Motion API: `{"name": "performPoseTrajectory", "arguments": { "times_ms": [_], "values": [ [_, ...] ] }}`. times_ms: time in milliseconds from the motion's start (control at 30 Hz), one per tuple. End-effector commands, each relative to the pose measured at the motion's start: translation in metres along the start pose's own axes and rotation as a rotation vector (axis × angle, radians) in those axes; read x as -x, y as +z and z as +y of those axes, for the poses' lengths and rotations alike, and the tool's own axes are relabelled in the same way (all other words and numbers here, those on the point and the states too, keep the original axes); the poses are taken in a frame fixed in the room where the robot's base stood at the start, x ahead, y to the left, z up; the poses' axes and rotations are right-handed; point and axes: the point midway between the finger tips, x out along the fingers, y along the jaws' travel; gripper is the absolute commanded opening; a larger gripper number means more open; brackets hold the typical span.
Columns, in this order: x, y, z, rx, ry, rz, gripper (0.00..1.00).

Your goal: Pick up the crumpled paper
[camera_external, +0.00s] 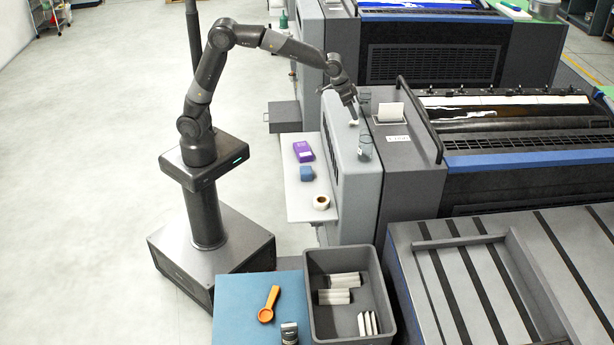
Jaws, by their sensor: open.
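A small whitish lump (353,123), which looks like the crumpled paper, lies on the light grey top of the machine's side unit (348,152). It is too small to make out its folds. My gripper (354,114) points down at the end of my arm, just above the lump. Its jaws are open, though the gap between the fingers is hard to see at this size. I cannot tell whether the fingertips touch the lump or stand around it.
A black handrail (418,118) rises to the right. A lower shelf holds a purple box (303,151), a blue item (307,173) and a tape roll (321,202).

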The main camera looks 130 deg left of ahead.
Motion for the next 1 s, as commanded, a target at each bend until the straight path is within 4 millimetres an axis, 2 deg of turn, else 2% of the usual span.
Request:
{"name": "performPoseTrajectory", "arguments": {
  "times_ms": [100,300,567,1000],
  "values": [
    [-0.020,0.006,0.000,0.000,-0.001,-0.006,0.54],
    [-0.043,0.006,0.000,0.001,-0.001,-0.002,0.54],
    [-0.045,0.006,0.001,0.001,0.000,-0.001,0.54],
    [-0.045,0.006,0.001,0.000,0.000,-0.001,0.18]
  ]
}}
